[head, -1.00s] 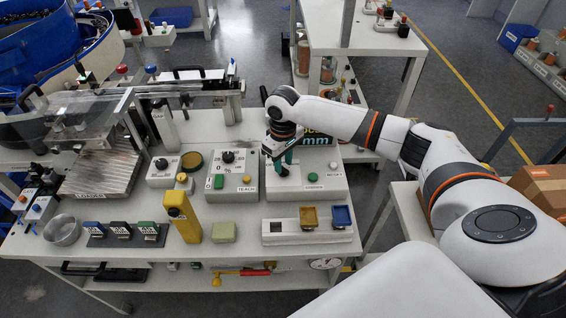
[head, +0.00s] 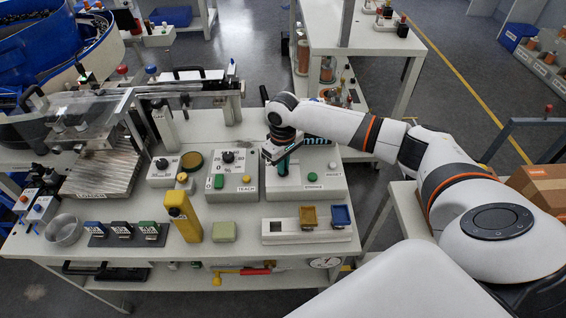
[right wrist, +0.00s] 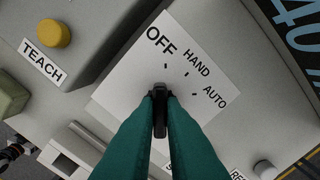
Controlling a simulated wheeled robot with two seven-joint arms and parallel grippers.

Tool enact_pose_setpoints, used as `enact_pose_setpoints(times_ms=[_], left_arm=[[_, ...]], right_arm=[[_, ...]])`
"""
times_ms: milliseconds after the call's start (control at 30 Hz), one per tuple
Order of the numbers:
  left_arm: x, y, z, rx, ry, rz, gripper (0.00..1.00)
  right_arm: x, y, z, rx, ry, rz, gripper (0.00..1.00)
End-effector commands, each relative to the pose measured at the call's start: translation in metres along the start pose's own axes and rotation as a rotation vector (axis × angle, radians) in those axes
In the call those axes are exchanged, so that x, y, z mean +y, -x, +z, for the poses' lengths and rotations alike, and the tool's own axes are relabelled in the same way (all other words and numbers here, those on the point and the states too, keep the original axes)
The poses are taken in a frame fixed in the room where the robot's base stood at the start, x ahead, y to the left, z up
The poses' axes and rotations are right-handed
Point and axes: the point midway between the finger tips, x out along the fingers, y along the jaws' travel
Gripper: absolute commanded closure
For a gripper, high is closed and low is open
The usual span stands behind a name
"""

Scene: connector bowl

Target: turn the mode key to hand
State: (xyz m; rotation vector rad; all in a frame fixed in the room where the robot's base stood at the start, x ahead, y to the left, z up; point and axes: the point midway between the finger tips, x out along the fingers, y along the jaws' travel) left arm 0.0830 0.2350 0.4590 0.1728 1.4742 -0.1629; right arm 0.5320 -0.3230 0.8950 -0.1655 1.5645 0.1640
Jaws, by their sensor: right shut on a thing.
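The mode key (right wrist: 160,120) is a small black key on a white plate (right wrist: 118,90) printed OFF, HAND and AUTO, with short tick marks. In the right wrist view its tip points up the picture, roughly toward the OFF side rather than HAND. My right gripper (right wrist: 160,100) has its two teal fingers shut on the key, one on each side. In the head view the right gripper (head: 283,168) reaches down onto the grey control box (head: 335,188), and the hand hides the key there. My left gripper is not in view.
A green button (head: 312,177) and a white button (head: 332,165) sit right of the key. The box with the yellow TEACH button (head: 246,180) stands close on the left. A tray with yellow and blue pieces (head: 307,238) lies in front.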

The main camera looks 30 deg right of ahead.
Motion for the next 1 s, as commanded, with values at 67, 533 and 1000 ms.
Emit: enact_pose_setpoints(times_ms=[67,533,1000], left_arm=[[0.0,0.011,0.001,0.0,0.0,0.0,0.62],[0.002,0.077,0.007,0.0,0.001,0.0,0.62],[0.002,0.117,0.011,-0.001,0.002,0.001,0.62]], right_arm=[[0.001,0.004,0.0,0.002,-0.028,0.001,1.0],[0.001,0.007,-0.001,0.004,-0.382,0.003,1.0],[0.001,0.003,0.0,0.002,-0.689,0.002,1.0]])
